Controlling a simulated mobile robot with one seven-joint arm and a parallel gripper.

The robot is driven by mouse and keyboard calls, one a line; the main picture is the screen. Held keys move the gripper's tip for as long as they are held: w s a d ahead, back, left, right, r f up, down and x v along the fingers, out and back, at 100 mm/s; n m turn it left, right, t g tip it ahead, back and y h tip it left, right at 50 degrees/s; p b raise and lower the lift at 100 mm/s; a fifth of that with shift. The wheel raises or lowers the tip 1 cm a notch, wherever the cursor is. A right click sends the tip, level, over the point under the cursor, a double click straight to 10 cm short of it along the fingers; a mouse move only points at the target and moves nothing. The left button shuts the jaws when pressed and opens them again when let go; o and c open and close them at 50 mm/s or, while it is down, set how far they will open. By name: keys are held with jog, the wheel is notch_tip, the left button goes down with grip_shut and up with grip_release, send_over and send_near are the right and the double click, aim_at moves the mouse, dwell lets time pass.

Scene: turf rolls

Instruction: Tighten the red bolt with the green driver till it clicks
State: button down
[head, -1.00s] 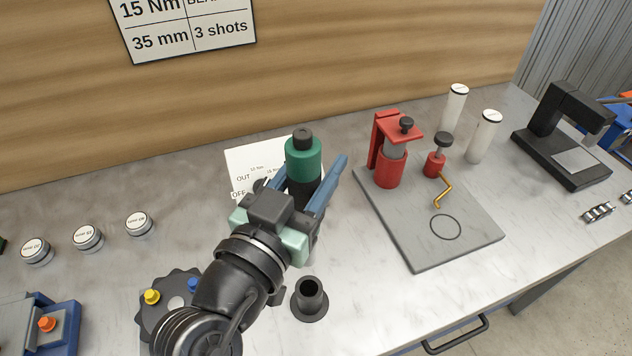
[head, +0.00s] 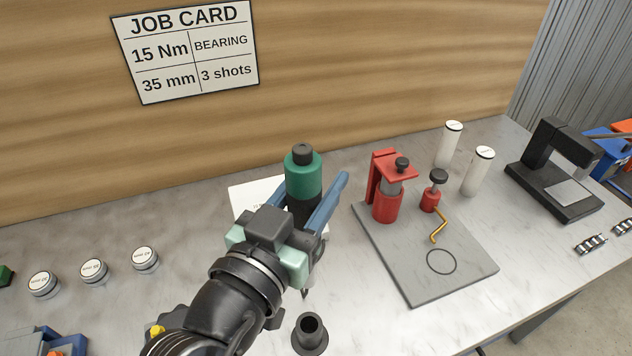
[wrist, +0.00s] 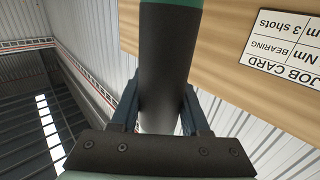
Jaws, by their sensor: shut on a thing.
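The green driver (head: 304,177) has a green body with a black cap and a black lower part. It stands about upright in my gripper (head: 308,208). My gripper is shut on its black part, one blue finger on each side. In the wrist view the driver (wrist: 170,70) runs up between the two fingers (wrist: 160,108), green at the top edge. A thin dark tip shows below my gripper in the head view, above the bench. I cannot make out a red bolt; the wheel with the yellow knob (head: 157,331) is mostly hidden behind my arm.
A black flanged socket (head: 310,335) stands empty below my gripper. A grey plate (head: 470,272) with a red press (head: 386,203) is at right. White cylinders and a black stand (head: 560,180) are farther right. Several round tins (head: 94,270) sit at left. A job card (head: 190,50) hangs behind.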

aim_at(316, 162)
jog(key=shift+r+p, duration=1.05)
jog(key=shift+r, duration=0.65)
